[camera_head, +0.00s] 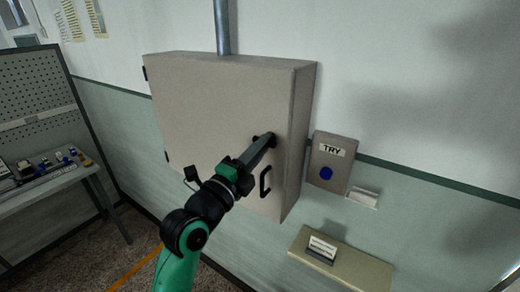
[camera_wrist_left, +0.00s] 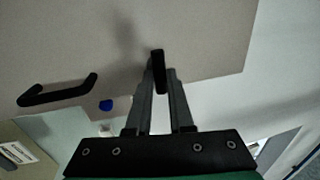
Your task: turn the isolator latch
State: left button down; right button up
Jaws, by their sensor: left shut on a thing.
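A large beige isolator cabinet (camera_head: 215,100) hangs on the wall with its door closed. The isolator latch, a small black handle, sits on the right part of the door. In the left wrist view the latch (camera_wrist_left: 158,68) is a black bar between my fingertips. My left gripper (camera_head: 268,141) reaches up to the door and is shut on the latch; its fingers also show in the left wrist view (camera_wrist_left: 159,88). In the head view the gripper mostly hides the latch. My right gripper is in neither view.
A black door handle (camera_head: 265,182) is just below the latch. A grey TRY box (camera_head: 331,160) with a blue button (camera_head: 326,173) is to the right. A beige shelf (camera_head: 358,270) holds a small labelled card (camera_head: 322,248). A workbench (camera_head: 45,187) stands at the left.

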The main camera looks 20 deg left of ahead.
pick_arm(q)
jog(key=c, duration=0.8)
grip_release()
jog(key=v, duration=1.1)
jog(key=shift+s, duration=0.25)
jog(key=shift+a, duration=0.1)
